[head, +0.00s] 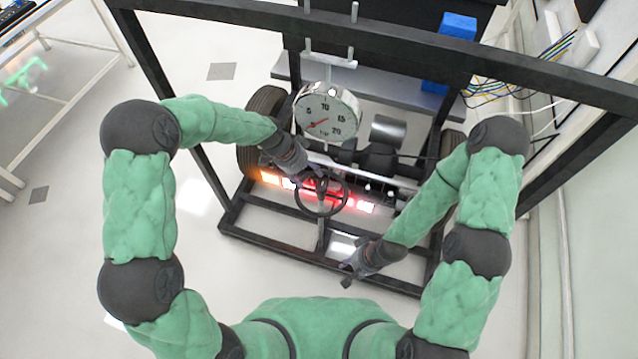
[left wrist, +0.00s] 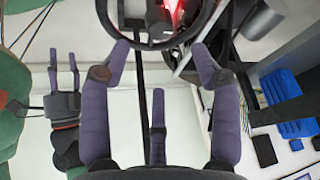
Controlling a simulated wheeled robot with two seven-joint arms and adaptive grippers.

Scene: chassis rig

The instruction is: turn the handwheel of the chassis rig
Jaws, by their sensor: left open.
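The handwheel (head: 321,215) is a dark ring with spokes on the black chassis rig (head: 270,236), in front of a glowing red light strip. It also shows at the top of the left wrist view (left wrist: 150,46), cut off by the frame edge. My left gripper (head: 318,179) is at the wheel's upper part in the head view. In the left wrist view its purple fingers (left wrist: 161,58) are spread apart, with the near rim between or just beyond their tips; contact cannot be told. My right gripper (head: 350,276) is below and right of the wheel, empty, fingers apart in the left wrist view (left wrist: 64,72).
A round dial gauge (head: 326,112) stands above the wheel. Black frame bars cross overhead and at the right. Blue blocks (head: 458,25) and loose cables (head: 550,60) are at the upper right. A white table frame (head: 70,100) stands at the left; the floor between is clear.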

